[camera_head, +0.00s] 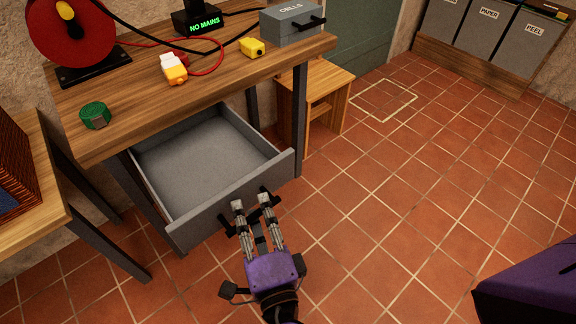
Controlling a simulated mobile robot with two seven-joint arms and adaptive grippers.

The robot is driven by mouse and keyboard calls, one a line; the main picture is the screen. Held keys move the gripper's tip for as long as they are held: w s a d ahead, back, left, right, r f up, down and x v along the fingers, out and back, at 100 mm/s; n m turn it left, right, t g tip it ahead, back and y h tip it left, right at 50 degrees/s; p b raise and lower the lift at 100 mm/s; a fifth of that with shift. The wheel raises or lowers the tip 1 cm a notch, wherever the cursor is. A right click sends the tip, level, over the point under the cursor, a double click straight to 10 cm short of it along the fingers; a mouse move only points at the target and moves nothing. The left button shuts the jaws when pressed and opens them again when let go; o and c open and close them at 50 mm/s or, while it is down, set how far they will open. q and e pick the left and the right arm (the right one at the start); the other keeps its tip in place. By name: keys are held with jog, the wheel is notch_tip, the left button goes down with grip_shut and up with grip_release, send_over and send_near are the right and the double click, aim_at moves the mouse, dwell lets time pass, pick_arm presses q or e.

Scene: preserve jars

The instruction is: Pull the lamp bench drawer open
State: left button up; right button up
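The lamp bench (130,127) is a wooden-topped table on dark legs at the left. Its grey drawer (240,205) is pulled well out from under the top, and its inside looks empty. A dark bar handle (272,196) is on the drawer front. My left gripper (251,202) is at this handle, its two fingers apart and overlapping the bar in the view. Whether the fingers touch the bar is hard to tell. My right gripper is out of view.
On the bench are a red reel (72,45), a green round object (95,115), yellow connectors (252,47) and a grey CELLS box (291,24). A wooden stool (325,80) stands right of the bench. Another table (40,205) is at the left. Tiled floor at the right is clear.

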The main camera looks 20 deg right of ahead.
pick_arm(q)
jog(key=shift+s, duration=0.2)
jog(key=s, duration=1.1)
jog(key=shift+s+a, duration=0.3)
jog(key=shift+a, duration=0.15)
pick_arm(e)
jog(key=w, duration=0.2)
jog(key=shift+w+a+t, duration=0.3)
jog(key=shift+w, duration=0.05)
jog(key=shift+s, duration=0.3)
